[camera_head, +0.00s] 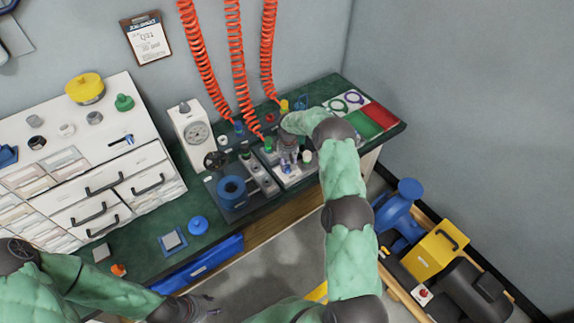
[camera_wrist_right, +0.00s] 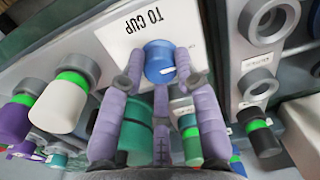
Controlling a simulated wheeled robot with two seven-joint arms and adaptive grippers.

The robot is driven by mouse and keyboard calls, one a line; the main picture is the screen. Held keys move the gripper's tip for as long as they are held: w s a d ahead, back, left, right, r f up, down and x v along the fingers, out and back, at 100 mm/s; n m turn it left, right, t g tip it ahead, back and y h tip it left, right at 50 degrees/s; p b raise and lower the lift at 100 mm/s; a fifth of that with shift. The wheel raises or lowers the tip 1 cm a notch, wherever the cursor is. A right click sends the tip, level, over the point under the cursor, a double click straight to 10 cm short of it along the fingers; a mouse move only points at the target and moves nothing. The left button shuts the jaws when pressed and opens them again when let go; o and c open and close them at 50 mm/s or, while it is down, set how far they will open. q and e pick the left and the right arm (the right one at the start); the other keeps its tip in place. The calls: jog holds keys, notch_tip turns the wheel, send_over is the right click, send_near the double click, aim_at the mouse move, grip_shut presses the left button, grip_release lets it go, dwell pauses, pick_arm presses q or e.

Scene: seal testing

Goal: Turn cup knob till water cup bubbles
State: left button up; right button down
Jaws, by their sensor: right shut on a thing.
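The blue cup knob (camera_wrist_right: 159,62) sits on a pale panel beside a white label reading "TO CUP" in the right wrist view. My right gripper (camera_wrist_right: 160,82) has its lavender fingers closed around this knob. I cannot make out the water cup or any bubbles in either view. My left gripper (camera_head: 200,306) is at the bottom of the head view, away from the bench equipment; its fingers are too small and dark to judge.
A white gauge box (camera_head: 192,134) stands behind the equipment, with red coiled hoses (camera_head: 236,60) hanging nearby. A white drawer cabinet (camera_head: 100,195) is at left. Yellow and blue machinery (camera_head: 436,258) stands at right.

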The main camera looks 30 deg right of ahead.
aim_at(288, 166)
jog(key=shift+w+m, duration=0.1)
jog(key=shift+m, duration=0.2)
jog(key=m+b, duration=0.1)
jog(key=m, duration=0.3)
jog(key=shift+m, duration=0.3)
jog(key=m, duration=0.6)
jog(key=shift+r+t, duration=0.1)
jog(key=shift+t, duration=0.2)
jog(key=shift+m, duration=0.3)
jog(key=c, duration=0.9)
grip_release()
notch_tip(288, 166, up, 12)
jog(key=shift+s+d, duration=0.2)
